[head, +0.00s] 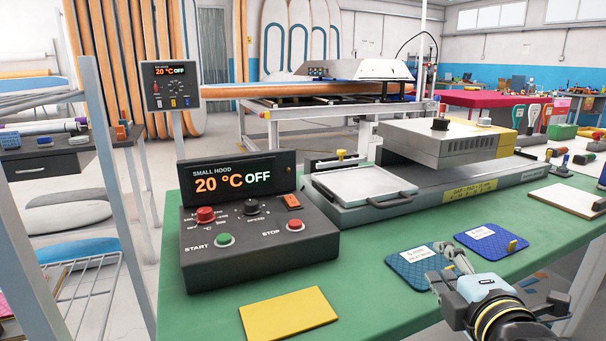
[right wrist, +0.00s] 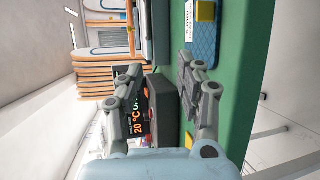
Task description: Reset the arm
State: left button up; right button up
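My right gripper (head: 441,264) is at the lower right of the head view, at the front edge of the green table (head: 380,290). In the right wrist view its two fingers (right wrist: 158,72) stand apart with nothing held between them. A blue patterned pad (head: 416,272) with a white label lies on the table beside the fingers, partly hidden by them. I cannot tell whether they touch it. My left gripper and arm are not in view.
A control box (head: 262,250) reading 20 °C OFF stands on the table, with a yellow sheet (head: 288,313) in front. Behind are a press with a white tray (head: 362,189) and a grey hood (head: 440,146). A second blue pad (head: 490,240) lies farther right. Bare green table separates the sheet and pads.

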jog(key=s+d+f+m+g, duration=0.2)
jog(key=s+m+g, duration=0.3)
jog(key=s, duration=0.5)
jog(key=s+d+f+m+g+h, duration=0.1)
jog(key=s+d+f+m+g, duration=0.15)
jog(key=s+m, duration=0.6)
jog(key=s+d+f+m+g, duration=0.1)
jog(key=s+f+m+g, duration=0.3)
jog(key=s, duration=0.7)
notch_tip(320, 180, down, 25)
jog(key=s+d+g, duration=0.2)
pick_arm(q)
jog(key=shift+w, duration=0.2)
pick_arm(e)
jog(key=s+d+f+g, duration=0.1)
jog(key=s+f, duration=1.4)
jog(key=s, duration=0.3)
jog(key=shift+d+f+m, duration=0.15)
jog(key=shift+f+m, duration=0.05)
jog(key=shift+m, duration=0.25)
